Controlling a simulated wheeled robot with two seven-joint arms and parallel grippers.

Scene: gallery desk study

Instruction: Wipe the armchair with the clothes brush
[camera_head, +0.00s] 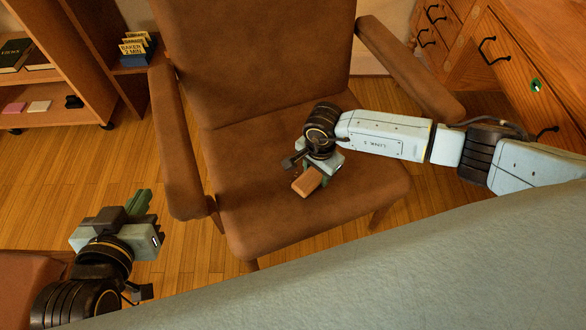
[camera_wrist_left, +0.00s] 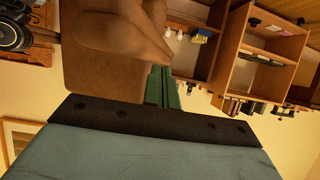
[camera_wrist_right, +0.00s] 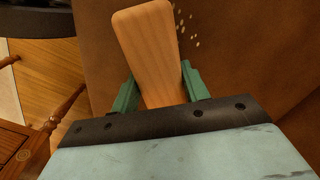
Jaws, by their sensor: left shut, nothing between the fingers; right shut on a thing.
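The brown armchair (camera_head: 265,47) stands in the middle of the head view, with its seat facing me. My right gripper (camera_head: 310,180) is over the seat and shut on the clothes brush (camera_head: 308,182), a wooden block. In the right wrist view the brush (camera_wrist_right: 150,50) sits between the green fingers, close to the brown upholstery, with several pale specks beside it. I cannot tell whether the brush touches the seat; its bristles are hidden. My left gripper (camera_head: 138,203) is shut and empty, left of the chair. Its green fingers (camera_wrist_left: 163,88) also show in the left wrist view.
A wooden shelf unit (camera_head: 70,117) with books and a blue card box (camera_head: 137,52) stands at the left. A wooden desk with drawers (camera_head: 510,60) is at the right. The chair's armrests (camera_head: 176,140) rise on both sides of the seat. Wood floor lies open at the left.

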